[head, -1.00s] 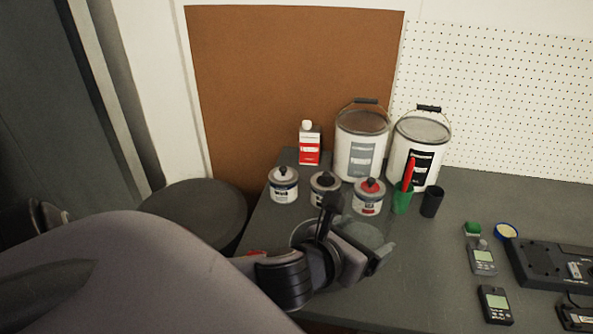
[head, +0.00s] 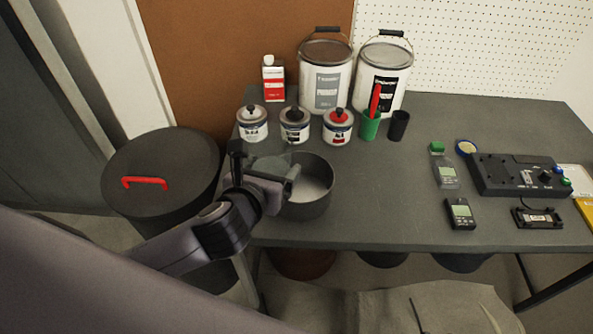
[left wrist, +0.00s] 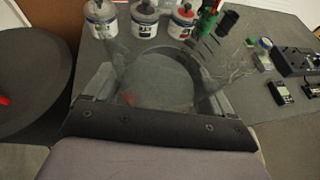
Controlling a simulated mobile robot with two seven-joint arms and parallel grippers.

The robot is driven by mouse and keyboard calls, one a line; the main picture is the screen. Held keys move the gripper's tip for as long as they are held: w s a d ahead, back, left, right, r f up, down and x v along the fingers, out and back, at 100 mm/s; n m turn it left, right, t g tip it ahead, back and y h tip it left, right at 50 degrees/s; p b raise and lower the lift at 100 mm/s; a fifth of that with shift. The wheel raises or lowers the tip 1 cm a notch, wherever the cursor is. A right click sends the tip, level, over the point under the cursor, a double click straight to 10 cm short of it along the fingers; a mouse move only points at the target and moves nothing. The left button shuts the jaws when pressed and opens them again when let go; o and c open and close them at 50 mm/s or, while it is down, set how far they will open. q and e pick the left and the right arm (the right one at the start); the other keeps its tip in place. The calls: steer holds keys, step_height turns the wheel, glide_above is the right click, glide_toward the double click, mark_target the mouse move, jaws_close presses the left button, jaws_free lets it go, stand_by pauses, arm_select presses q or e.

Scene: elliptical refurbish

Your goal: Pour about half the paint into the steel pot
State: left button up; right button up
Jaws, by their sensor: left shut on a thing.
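The steel pot (head: 318,204) is dark grey, round and open, and stands upright near the table's front left edge. Its inside looks pale grey; I cannot tell whether paint is in it. My left gripper (head: 280,182) is at the pot's left rim, shut on a clear see-through container (head: 268,163). This container also shows faintly between the fingers in the left wrist view (left wrist: 122,70), overlapping the round pot (left wrist: 190,62). Its tilt and the paint in it cannot be made out. My right gripper is not in view.
Three small paint cans (head: 295,127), a red-and-white bottle (head: 273,80), two large buckets (head: 325,85) and a green cup (head: 370,126) stand behind the pot. A lidded black bin (head: 165,165) is left of the table. Meters (head: 460,214) lie right; the table between is clear.

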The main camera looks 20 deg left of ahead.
arm_select(q)
steer(key=w+d+f+p, duration=0.1)
steer(key=w+d+f, duration=0.1)
steer(key=d, duration=0.5)
steer(key=w+d+f+m+h+p, duration=0.1)
steer(key=w+d+f+p, duration=0.1)
steer(key=d, duration=0.5)
steer(key=shift+w+d+f, duration=0.15)
steer(key=shift+w+f, duration=0.55)
steer(key=shift+w, duration=0.1)
steer(key=shift+h, duration=0.3)
steer(key=shift+w+a+r+n+g+h+b, duration=0.1)
steer(key=shift+a+r+n+g+h+b, duration=0.45)
steer(key=shift+n+h, duration=0.65)
steer(key=shift+w+a+r+n+g+h+b, duration=0.1)
steer(key=shift+a+r+n+h+b, duration=0.1)
steer(key=shift+n+h+b, duration=0.95)
steer(key=shift+w+a+r+n+g+h+b, duration=0.1)
steer(key=shift+a+r+n+g+h+b, duration=0.25)
steer(key=shift+n+h, duration=0.8)
steer(key=shift+n+y, duration=0.3)
steer(key=shift+n, duration=0.2)
